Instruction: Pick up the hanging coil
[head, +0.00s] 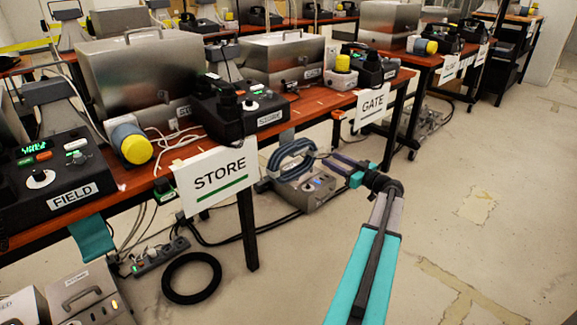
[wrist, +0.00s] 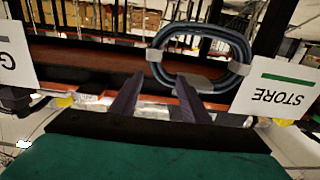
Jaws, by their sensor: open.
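The hanging coil is a dark blue-grey loop of cable with light grey ties (head: 288,147). In the head view it shows below the table's front edge, between the STORE and GATE signs. What it hangs from is not clear. My gripper (head: 337,164) is just right of the coil in that view, open, with nothing between its fingers. The wrist view, which looks upside down, shows the coil (wrist: 200,31) beyond the two dark fingertips (wrist: 158,78), mostly above and right of them. The right finger points toward its lower left part. I see no contact.
The STORE sign (head: 213,180) hangs left of the coil, and the GATE sign (head: 372,104) hangs right of it. A grey box (head: 312,190) stands on the floor below. A black ring (head: 192,278) lies at lower left. The floor at right is clear.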

